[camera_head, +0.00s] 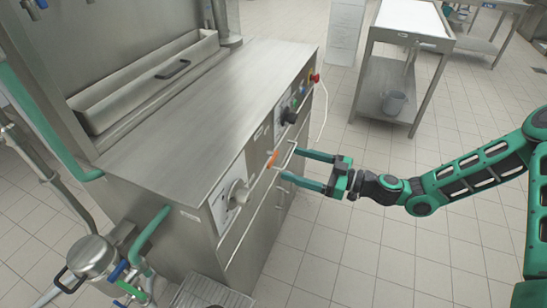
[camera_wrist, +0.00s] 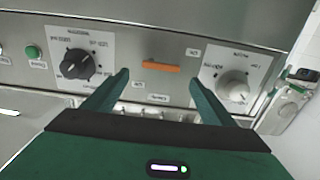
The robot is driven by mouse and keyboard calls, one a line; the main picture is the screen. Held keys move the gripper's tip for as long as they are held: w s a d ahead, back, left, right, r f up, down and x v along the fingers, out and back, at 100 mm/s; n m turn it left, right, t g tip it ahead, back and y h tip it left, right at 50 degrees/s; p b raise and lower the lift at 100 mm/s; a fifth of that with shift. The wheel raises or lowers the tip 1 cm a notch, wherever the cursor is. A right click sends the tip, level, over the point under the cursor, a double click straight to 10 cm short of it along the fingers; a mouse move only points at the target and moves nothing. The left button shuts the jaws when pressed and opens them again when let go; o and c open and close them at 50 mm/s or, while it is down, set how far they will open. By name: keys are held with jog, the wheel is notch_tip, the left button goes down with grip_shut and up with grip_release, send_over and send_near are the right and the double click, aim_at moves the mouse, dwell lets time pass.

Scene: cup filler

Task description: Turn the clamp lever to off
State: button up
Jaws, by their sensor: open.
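The clamp lever appears to be the small orange bar (camera_head: 272,158) on the front panel of the steel machine. In the wrist view the orange bar (camera_wrist: 161,67) lies nearly level, between small white labels too blurred to read surely. My gripper (camera_head: 290,163) is in front of the panel, its fingers pointing at the bar. It is open and empty. In the wrist view my gripper (camera_wrist: 160,77) has one fingertip on each side of the bar, with a gap to both. I cannot tell how far the tips are from the panel.
A black knob (camera_wrist: 78,64) and a green button (camera_wrist: 33,52) are left of the bar in the wrist view; a pale knob (camera_wrist: 232,86) is right. Drawer handles run below the panel.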

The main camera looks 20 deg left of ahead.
aim_at(275, 158)
jog(key=a, duration=0.8)
jog(key=shift+w, duration=0.35)
jog(key=shift+c, duration=0.7)
jog(key=c, duration=0.9)
